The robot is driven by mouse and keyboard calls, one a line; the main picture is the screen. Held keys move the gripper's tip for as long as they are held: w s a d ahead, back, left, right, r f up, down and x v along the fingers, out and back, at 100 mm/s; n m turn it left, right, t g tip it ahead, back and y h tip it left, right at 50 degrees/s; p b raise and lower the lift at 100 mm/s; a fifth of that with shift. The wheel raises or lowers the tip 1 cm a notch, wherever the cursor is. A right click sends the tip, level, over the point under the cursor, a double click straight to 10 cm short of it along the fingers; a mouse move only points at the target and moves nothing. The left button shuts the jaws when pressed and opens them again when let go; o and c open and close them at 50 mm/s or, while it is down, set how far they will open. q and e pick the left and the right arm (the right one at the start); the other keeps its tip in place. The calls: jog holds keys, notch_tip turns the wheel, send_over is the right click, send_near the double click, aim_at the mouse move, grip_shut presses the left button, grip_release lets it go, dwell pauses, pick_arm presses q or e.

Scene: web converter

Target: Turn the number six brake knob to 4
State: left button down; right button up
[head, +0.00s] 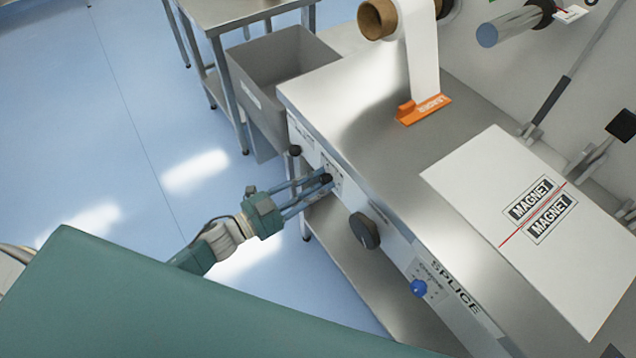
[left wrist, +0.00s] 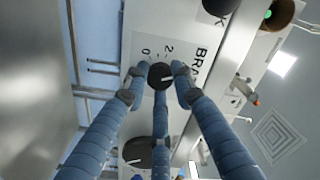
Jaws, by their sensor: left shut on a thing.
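A small black knob (left wrist: 160,75) with a white pointer line sits on a white front panel between my left gripper's fingertips. The printed marks "0" and "2" and part of a word starting "BR" are near it in the left wrist view. The other dial marks are hidden or unclear. The pointer line runs toward the right of that view. My left gripper (head: 328,180) has its blue fingers closed around this knob, which shows dark at the fingertips in the head view (head: 326,177). My right gripper is not in view.
A large black knob (head: 364,230) and a blue knob (head: 419,287) by the "SPLICE" label are on the same front. Another small black knob (head: 295,151) is farther back. A grey bin (head: 280,65) stands beyond. Open blue floor (head: 110,110) lies left.

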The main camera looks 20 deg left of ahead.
pick_arm(q)
jog(key=shift+f, duration=0.15)
jog(key=c, duration=1.4)
grip_release()
jog(key=shift+c, duration=0.2)
jog(key=shift+a, duration=0.1)
jog(key=v, duration=1.2)
